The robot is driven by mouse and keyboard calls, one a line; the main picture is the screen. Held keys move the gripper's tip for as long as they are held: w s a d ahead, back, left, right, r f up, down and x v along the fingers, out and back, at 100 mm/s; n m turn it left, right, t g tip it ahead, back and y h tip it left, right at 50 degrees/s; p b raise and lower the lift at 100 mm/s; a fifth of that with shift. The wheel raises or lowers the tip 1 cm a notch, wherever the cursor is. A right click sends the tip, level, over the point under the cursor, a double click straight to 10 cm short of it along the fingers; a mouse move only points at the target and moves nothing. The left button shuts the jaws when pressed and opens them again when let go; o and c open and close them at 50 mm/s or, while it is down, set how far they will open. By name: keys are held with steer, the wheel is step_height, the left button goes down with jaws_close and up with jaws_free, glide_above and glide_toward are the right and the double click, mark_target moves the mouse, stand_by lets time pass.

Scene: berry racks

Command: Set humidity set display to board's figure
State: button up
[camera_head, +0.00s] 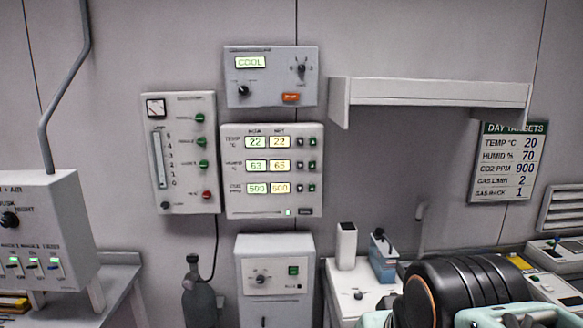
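The control panel (273,205) hangs on the wall with two columns of lit displays. In its middle row, the humidity now display (256,166) reads 63 and the humidity set display (279,166) reads 65. A dark button (299,166) and a green button (312,166) sit to the right of that row. The day targets board (507,163) at the right lists humidity 70, temperature 20 and CO2 900. My gripper's fingers do not show.
A wall shelf (430,92) juts out between panel and board. A COOL unit (271,93) is above the panel, a gauge box (182,185) at its left, a lower cabinet (275,265) beneath. A bench (365,290) with a white container and blue box stands lower right.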

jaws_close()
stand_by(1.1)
